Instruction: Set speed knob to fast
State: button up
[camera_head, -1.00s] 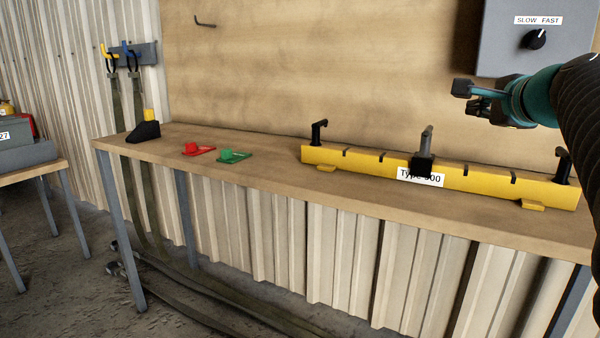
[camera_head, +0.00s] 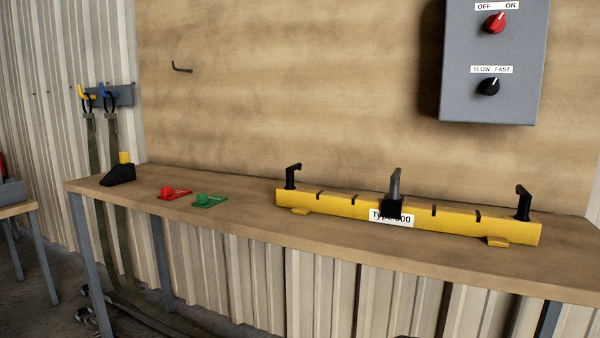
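The black speed knob (camera_head: 488,87) is on the front of a grey control box (camera_head: 460,100) on the wooden back wall, at the upper right. A white label (camera_head: 491,70) above it reads SLOW on the left and FAST on the right. The knob's small light mark appears to point up and right, toward the FAST side. Nothing touches or covers the knob. My gripper is not in view.
A red knob (camera_head: 495,23) under an OFF/ON label is above the speed knob. A yellow fixture bar (camera_head: 340,206) with black clamps lies on the workbench (camera_head: 245,222) below. Red (camera_head: 174,193) and green (camera_head: 208,200) pieces lie left of it. The space before the box is clear.

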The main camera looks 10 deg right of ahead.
aim_at(489, 86)
jog(key=u, duration=1.15)
jog(key=k, duration=0.85)
jog(key=z, duration=1.3)
